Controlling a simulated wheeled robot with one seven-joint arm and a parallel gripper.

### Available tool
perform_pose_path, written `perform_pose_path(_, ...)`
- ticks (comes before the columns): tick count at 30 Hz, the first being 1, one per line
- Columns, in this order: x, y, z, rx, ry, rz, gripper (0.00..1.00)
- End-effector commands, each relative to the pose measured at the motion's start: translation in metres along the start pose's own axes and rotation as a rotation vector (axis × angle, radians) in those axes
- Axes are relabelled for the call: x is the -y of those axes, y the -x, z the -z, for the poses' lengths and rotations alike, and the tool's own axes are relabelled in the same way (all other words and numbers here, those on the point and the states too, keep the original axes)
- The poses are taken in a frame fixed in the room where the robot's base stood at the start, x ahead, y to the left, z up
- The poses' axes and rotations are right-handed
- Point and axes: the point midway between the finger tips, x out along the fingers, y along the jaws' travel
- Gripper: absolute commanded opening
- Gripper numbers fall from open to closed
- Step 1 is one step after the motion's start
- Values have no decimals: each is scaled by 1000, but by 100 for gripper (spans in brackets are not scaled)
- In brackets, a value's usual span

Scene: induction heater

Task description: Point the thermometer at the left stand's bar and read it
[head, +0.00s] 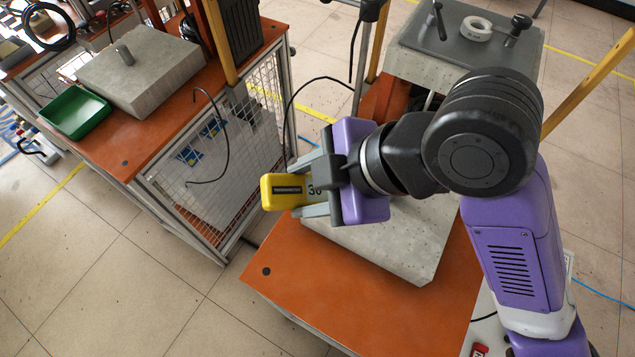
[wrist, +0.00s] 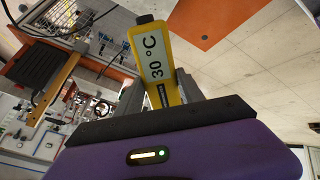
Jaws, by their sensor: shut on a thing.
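The yellow thermometer (head: 284,192) is held in my gripper (head: 311,190), which is shut on it, over the gap between the two orange tables. In the wrist view the thermometer (wrist: 160,92) shows a display reading 30 °C. Its dark tip points away from my gripper, toward the left in the head view. A short grey bar (head: 123,54) stands upright on a concrete block (head: 150,75) at the upper left, which looks like the left stand. The thermometer is well apart from that bar. I cannot tell exactly where its tip aims.
A green tray (head: 75,112) lies beside the left block. A wire-mesh cage (head: 215,170) is under the left orange table (head: 120,140). A thin black cable hangs near my gripper. A grey block with a white ring (head: 477,29) is at the upper right. Tiled floor (head: 110,260) is clear at lower left.

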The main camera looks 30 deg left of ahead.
Motion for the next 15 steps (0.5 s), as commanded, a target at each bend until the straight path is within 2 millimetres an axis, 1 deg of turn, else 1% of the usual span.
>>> perform_pose_path(10, 0, 1, 0, 0, 0, -1, 0)
perform_pose_path(13, -3, 6, 4, 0, 1, -1, 0)
perform_pose_path(15, -7, 15, 10, 0, 1, -1, 0)
